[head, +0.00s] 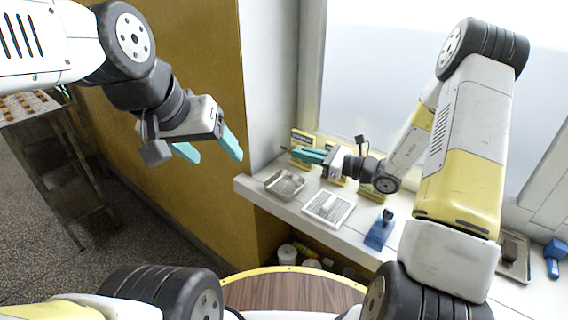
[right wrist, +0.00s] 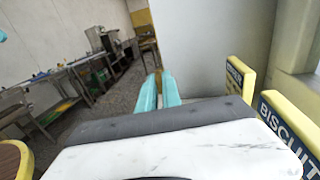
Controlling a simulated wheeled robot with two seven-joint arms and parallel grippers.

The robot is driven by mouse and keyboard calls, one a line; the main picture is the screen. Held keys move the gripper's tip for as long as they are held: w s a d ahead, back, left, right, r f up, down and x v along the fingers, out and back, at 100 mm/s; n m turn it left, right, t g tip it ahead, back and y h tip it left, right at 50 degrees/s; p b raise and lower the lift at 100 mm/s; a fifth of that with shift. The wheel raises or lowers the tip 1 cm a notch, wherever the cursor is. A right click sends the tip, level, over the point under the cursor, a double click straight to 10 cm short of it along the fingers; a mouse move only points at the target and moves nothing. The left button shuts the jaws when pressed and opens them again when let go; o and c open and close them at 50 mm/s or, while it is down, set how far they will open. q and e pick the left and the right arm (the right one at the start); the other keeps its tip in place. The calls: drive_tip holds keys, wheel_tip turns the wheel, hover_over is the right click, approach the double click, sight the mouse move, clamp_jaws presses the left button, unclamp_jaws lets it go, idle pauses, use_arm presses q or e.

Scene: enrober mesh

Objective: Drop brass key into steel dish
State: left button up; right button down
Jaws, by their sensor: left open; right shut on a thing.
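The steel dish (head: 285,184) is a shallow metal tray near the left end of the white sill. My right gripper (head: 308,156) is level, its teal fingers pointing left, just above the dish in the picture; its height over the sill is hard to judge. In the right wrist view the fingers (right wrist: 159,92) are close together, with a small brass-coloured bit between their tips, apparently the brass key (right wrist: 158,73). My left gripper (head: 208,150) is open and empty, in front of the yellow wall.
A blue holder (head: 380,231) and another metal tray (head: 515,262) are further right. A round wooden table (head: 290,291) is in front.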

drive_tip(key=shift+w+a+f, duration=0.1)
drive_tip(key=shift+w, duration=0.1)
drive_tip(key=shift+f, duration=2.85)
drive_tip(key=c, duration=1.5)
unclamp_jaws()
drive_tip(key=shift+o, duration=0.2)
